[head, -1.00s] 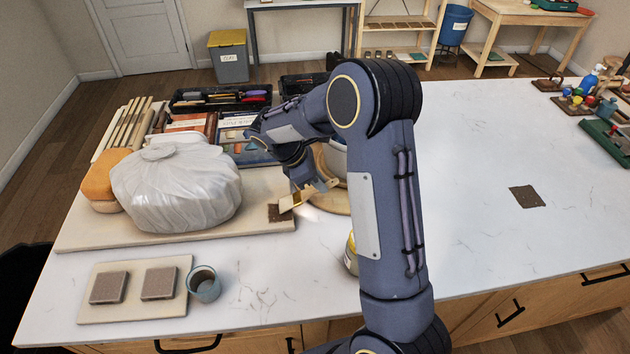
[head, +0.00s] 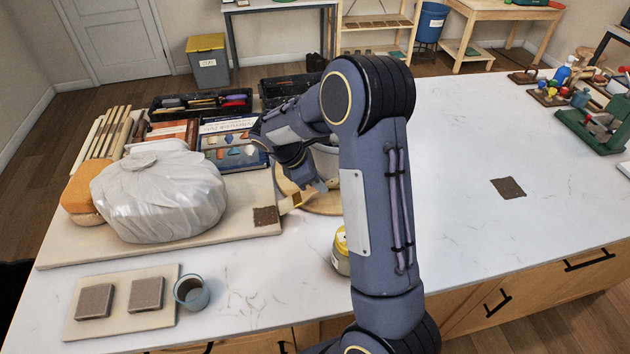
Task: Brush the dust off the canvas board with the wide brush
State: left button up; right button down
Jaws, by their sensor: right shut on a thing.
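A beige canvas-like board (head: 190,246) lies at the left of the table under a wrapped white bundle (head: 160,195). A dark brown patch (head: 265,216) lies at its right end; I cannot tell if this is the dust. My right gripper (head: 318,186) is shut on a brush, whose pale, wide head (head: 290,202) shows just right of the patch, at the board's right edge. The gripper hides the handle, and I cannot tell if the bristles touch anything. My left gripper is out of view.
A round wooden disc (head: 322,208) and a yellow-lidded jar (head: 341,250) stand close to the right arm, partly hidden. A cup (head: 191,292) and a smaller board (head: 122,322) with two brown squares are in front. The table's right half is mostly clear.

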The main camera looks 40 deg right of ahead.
jog(key=shift+r, duration=0.1)
jog(key=shift+r+p, duration=0.5)
jog(key=shift+r, duration=0.55)
jog(key=shift+r, duration=2.45)
